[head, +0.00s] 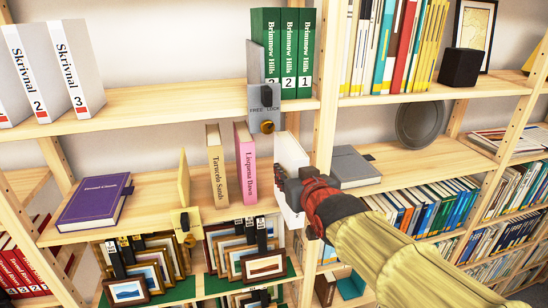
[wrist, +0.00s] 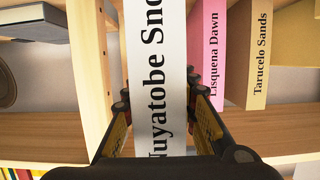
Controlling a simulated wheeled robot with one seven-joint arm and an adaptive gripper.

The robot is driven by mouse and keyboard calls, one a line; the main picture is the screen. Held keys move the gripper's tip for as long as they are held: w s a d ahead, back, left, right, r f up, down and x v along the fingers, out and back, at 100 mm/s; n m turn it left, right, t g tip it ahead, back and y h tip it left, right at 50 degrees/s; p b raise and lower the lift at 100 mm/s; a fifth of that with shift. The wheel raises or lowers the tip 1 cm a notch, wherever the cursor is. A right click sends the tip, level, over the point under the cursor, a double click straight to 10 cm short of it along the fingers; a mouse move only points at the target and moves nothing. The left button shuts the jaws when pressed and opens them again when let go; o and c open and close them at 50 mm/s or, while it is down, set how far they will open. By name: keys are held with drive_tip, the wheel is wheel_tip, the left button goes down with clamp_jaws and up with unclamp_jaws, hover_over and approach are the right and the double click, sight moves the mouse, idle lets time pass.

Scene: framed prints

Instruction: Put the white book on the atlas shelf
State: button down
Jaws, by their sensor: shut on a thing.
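My gripper (head: 292,190) is shut on the white book, with one finger on each side of the spine in the wrist view (wrist: 160,105). The fingers are partly hidden in the head view. I cannot read any label that names the atlas shelf.
Left of the white book stand a pink book (head: 246,162) and a tan book (head: 216,165). A purple book (head: 93,202) lies flat further left. Framed prints (head: 265,263) fill the shelf below.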

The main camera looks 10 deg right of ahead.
drive_tip(key=r+p+x, duration=0.1)
drive_tip(key=p+x, duration=0.1)
drive_tip(key=x, duration=0.5)
drive_tip(key=r+p+x, duration=0.1)
drive_tip(key=p+x, duration=0.1)
drive_tip(key=x, duration=0.5)
drive_tip(key=shift+w+r+p, duration=0.25)
drive_tip(key=shift+w+p, duration=0.05)
drive_tip(key=shift+w, duration=0.25)
drive_tip(key=c, duration=1.8)
unclamp_jaws()
drive_tip(key=shift+f, duration=0.1)
drive_tip(key=shift+o, duration=1.3)
drive_tip(key=shift+s, duration=0.2)
drive_tip(key=shift+o, duration=0.6)
drive_tip(key=shift+w, duration=0.1)
drive_tip(key=b+v, duration=0.3)
drive_tip(key=v, duration=0.9)
